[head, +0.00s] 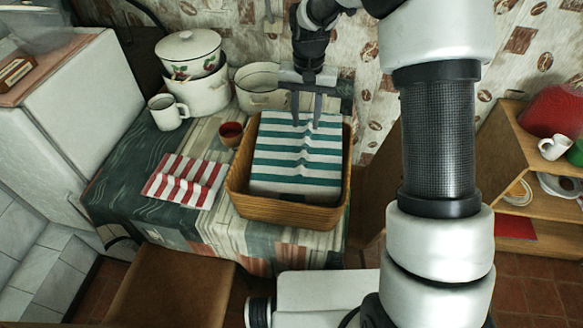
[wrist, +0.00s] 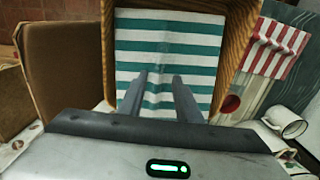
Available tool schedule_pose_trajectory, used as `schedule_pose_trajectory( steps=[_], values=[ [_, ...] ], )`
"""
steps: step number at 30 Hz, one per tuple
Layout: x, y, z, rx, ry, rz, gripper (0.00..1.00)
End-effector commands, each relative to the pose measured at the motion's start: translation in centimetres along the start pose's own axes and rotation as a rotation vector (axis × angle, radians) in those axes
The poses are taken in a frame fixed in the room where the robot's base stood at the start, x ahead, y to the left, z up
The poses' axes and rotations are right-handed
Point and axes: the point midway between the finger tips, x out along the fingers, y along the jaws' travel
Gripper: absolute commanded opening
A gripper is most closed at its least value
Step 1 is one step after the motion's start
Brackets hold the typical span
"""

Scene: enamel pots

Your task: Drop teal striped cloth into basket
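The teal and white striped cloth (head: 297,155) lies spread inside the brown wicker basket (head: 290,212), covering most of its bottom, with slight creases. In the wrist view the cloth (wrist: 168,48) fills the space between the basket walls (wrist: 238,38). My gripper (head: 306,123) is over the far part of the cloth and points down. Its two fingers are apart with a gap between them, and in the wrist view my gripper (wrist: 159,80) shows no cloth pinched. I cannot tell whether the fingertips touch the cloth.
A red and white striped cloth (head: 185,181) lies left of the basket. A small red-brown cup (head: 231,133) stands close to the basket's left rim. A white mug (head: 167,112) and enamel pots (head: 190,55) stand at the back left. A brown stool (head: 165,287) is in front of the table.

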Motion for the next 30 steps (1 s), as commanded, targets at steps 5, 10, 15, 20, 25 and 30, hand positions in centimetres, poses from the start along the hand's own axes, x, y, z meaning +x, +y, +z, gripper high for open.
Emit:
schedule_pose_trajectory(
  steps=[5, 10, 15, 20, 25, 30],
  values=[
    [-4.4, -0.1, -0.1, 0.0, 0.006, -0.003, 0.31],
    [-8.6, -0.1, -0.1, 0.0, 0.005, -0.002, 0.31],
    [-12.3, -0.1, -0.1, 0.0, 0.003, -0.002, 0.31],
    [-14.5, -0.1, 0.0, 0.0, 0.002, -0.002, 0.31],
    [-15.5, 0.0, 0.0, 0.0, 0.0, -0.001, 0.31],
    [-15.5, 0.0, 0.0, 0.0, -0.001, -0.001, 0.31]
  ],
)
